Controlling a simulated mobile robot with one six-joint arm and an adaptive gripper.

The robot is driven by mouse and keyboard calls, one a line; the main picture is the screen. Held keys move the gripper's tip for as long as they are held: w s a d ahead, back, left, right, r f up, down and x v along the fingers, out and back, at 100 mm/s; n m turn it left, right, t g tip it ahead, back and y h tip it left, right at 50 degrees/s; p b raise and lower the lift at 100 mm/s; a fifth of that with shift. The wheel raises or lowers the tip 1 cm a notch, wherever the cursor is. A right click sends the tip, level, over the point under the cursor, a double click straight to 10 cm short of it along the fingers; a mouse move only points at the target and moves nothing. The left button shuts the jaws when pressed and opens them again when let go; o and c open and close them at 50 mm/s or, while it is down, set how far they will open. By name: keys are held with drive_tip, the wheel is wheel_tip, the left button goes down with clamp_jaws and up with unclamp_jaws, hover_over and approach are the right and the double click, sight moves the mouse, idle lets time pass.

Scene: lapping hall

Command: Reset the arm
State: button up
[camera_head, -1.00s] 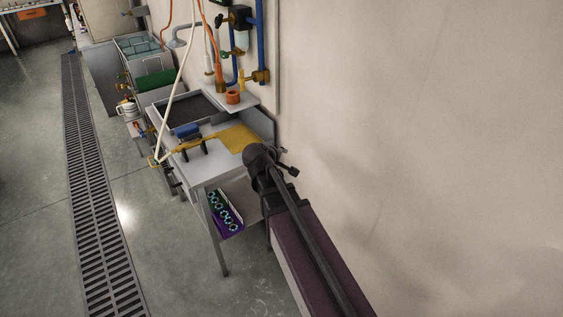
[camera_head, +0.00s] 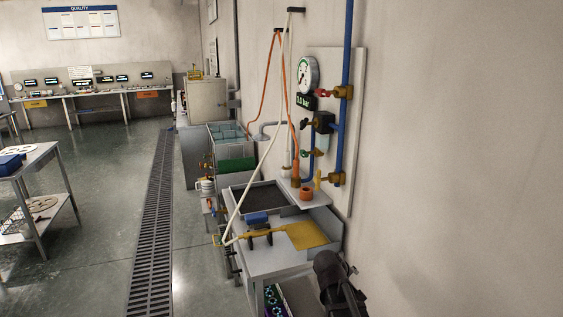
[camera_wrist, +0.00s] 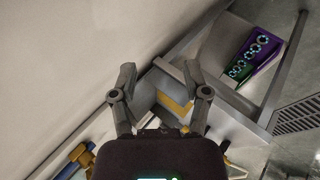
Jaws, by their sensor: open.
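My gripper (camera_wrist: 160,74) is open and empty in the wrist view, its two dark fingers spread apart. Beyond the fingers show the grey bench and part of its yellow mat (camera_wrist: 174,106). In the head view my dark arm (camera_head: 338,285) stands at the lower edge, close to the right wall and in front of the bench. The fingers cannot be made out clearly there.
The grey bench (camera_head: 262,262) holds a dark tray (camera_head: 258,197), a blue-topped tool (camera_head: 257,218) and a yellow mat (camera_head: 306,235). A purple bin (camera_wrist: 262,62) sits on its lower shelf. Pipes and a gauge (camera_head: 308,75) line the wall.

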drive_tip(key=s+a+f+m+g+y, duration=0.2)
drive_tip(key=s+a+g+y, duration=0.1)
drive_tip(key=s, duration=0.4)
drive_tip(key=s+a+f+m+g+y, duration=0.2)
drive_tip(key=s+m+y, duration=0.1)
drive_tip(key=s, duration=0.4)
drive_tip(key=shift+s+a+m+g, duration=0.3)
drive_tip(key=shift+a+g, duration=0.1)
